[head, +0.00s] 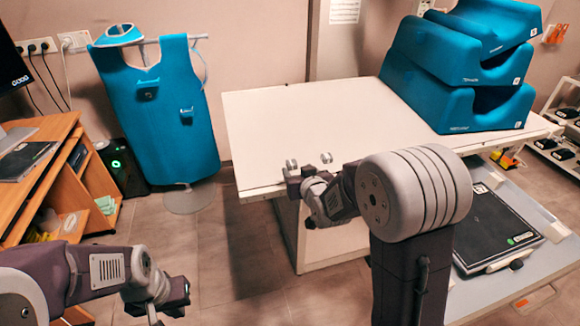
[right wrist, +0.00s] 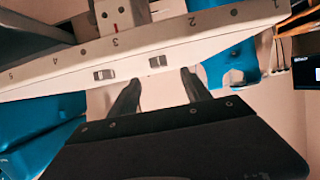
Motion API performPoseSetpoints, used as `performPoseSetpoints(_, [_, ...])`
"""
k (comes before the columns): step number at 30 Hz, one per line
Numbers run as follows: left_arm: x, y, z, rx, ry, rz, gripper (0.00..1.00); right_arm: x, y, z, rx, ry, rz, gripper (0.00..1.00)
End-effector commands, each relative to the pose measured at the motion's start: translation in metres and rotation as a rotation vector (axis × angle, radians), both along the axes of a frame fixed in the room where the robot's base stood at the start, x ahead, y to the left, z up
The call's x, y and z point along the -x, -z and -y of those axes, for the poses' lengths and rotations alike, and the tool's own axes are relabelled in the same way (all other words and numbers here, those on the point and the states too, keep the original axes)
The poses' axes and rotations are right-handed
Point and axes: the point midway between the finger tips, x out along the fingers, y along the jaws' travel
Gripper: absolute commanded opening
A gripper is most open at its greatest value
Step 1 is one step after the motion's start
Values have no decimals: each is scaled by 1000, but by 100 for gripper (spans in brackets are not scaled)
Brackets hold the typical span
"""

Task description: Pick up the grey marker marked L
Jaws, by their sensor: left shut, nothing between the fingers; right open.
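Two small grey markers, one at left (head: 292,165) and one at right (head: 326,158), sit near the front edge of the white table (head: 290,120) in the head view. In the right wrist view two small grey pieces, left (right wrist: 105,74) and right (right wrist: 158,61), show on a white numbered strip (right wrist: 60,76). I cannot read an L on either. My right gripper (right wrist: 160,78) is open and empty, its fingers pointing toward the strip. In the head view it is at the table's front edge, partly hidden by its arm. My left gripper (head: 172,302) is shut and empty, low at left.
Blue foam supports (head: 460,80) are stacked at the table's back right. A blue apron (head: 165,110) hangs on a stand at left. A wooden desk (head: 40,180) is at far left. A dark panel (head: 490,225) lies at right. The table's middle is clear.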

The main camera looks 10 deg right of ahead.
Motion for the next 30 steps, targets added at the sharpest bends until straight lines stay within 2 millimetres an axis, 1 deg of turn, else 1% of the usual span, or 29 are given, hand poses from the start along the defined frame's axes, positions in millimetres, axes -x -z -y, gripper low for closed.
performPoseSetpoints(1, [0, 1, 0, 0, 0, 0, 0, -8, 5, 0, 0, 1, -2, 56])
performPoseSetpoints(3, [0, 2, 0, 0, 0, 0, 0, -16, 8, 0, 0, 1, -1, 56])
performPoseSetpoints(9, [0, 2, 0, 0, 0, 0, 0, -25, 11, 0, 0, 1, -1, 56])
performPoseSetpoints(16, [0, 4, 0, 0, 0, 0, 0, -62, 26, -1, -1, 1, -1, 56])
performPoseSetpoints(19, [0, 4, 0, 0, 0, 0, 0, -68, 28, -1, -1, 1, -1, 56])
performPoseSetpoints(24, [0, 4, 0, 0, 0, 0, 0, -68, 28, -1, 0, 1, -1, 56])
performPoseSetpoints(25, [0, 4, 0, 0, 0, 0, 0, -68, 28, -1, 0, 1, -1, 54])
performPoseSetpoints(26, [0, 4, 0, 0, 0, 0, 0, -68, 27, -1, 0, 1, -1, 45])
performPoseSetpoints(27, [0, 4, 0, 0, 0, 0, 0, -68, 27, -1, 0, 1, -1, 34])
performPoseSetpoints(29, [0, 4, 0, 0, 0, 0, 0, -68, 27, -1, 0, 1, 0, 17])
performPoseSetpoints(30, [0, 4, 0, 0, 0, 0, 0, -68, 27, -1, 0, 1, -1, 6])
